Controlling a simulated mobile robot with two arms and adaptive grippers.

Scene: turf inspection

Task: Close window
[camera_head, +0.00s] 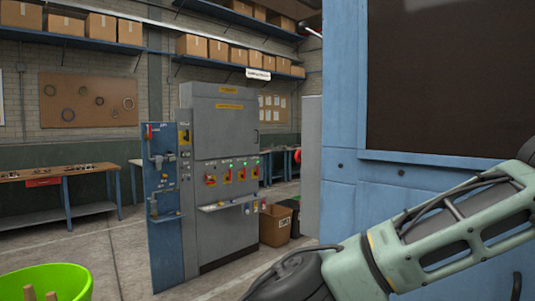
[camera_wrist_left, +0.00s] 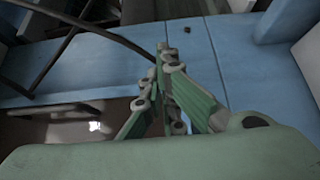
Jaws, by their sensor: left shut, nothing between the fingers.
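The window is a large dark pane (camera_head: 450,75) in a blue frame, at the right of the head view. Its top and right edges run out of the picture, and I cannot tell from this view whether it is open. My left gripper (camera_wrist_left: 167,58) shows in the left wrist view, with its green fingers shut and empty. It points toward blue panels (camera_wrist_left: 245,65), and I cannot tell whether it touches them. Neither gripper shows in the head view.
A green arm link of mine crosses the lower right, in front of the blue structure (camera_head: 345,215). A grey control cabinet (camera_head: 225,135) with a blue side panel (camera_head: 165,240) stands left of it. A green tub (camera_head: 70,280) is at lower left. Concrete floor (camera_head: 105,250) lies between.

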